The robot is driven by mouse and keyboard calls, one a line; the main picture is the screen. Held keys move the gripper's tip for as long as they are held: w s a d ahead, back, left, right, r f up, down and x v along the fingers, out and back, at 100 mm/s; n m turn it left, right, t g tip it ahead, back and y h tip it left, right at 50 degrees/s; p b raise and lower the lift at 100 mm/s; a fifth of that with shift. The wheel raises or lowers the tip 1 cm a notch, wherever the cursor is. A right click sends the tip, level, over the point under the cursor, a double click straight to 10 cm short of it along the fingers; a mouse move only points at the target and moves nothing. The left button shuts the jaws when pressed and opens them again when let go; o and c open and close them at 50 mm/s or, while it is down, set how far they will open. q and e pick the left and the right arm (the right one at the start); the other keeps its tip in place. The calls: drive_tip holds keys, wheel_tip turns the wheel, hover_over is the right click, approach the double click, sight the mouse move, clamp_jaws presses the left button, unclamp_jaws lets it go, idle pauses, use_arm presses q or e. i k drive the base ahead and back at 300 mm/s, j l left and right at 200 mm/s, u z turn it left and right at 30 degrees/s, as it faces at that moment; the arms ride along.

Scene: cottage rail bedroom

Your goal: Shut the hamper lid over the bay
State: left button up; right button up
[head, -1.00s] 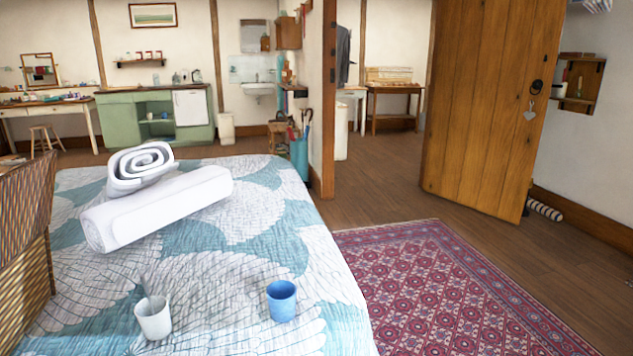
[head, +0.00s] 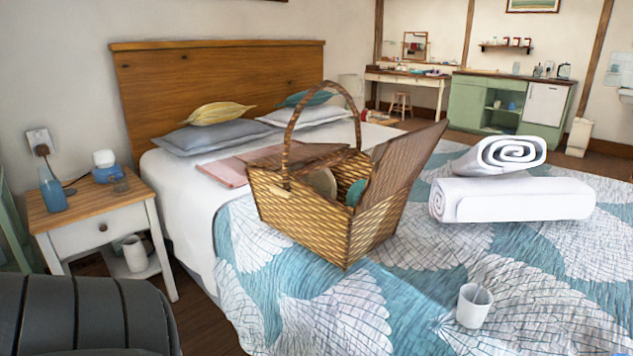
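The wicker hamper (head: 305,215) stands on the bed, left of the picture's middle, with an arched handle (head: 287,130) over it. Its right lid (head: 403,165) stands open, tilted up and outward to the right. Under it the bay is open; a round beige thing (head: 322,182) and a teal thing (head: 355,192) show inside. A second brown flap (head: 300,156) lies at the hamper's left and back; I cannot tell whether it is fully closed. Neither of my grippers is in view.
Rolled white towels (head: 510,198) lie right of the hamper, and a white cup (head: 473,305) stands front right on the bed. A nightstand (head: 95,215) with a blue bottle (head: 52,190) is at the left. A dark grey ribbed thing (head: 85,315) fills the lower left corner.

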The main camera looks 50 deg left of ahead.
sight(400, 160)
drive_tip(key=u, duration=0.4)
drive_tip(key=j+u, duration=0.15)
drive_tip(key=u, duration=0.7)
drive_tip(key=l, duration=0.35)
drive_tip(key=k, duration=0.05)
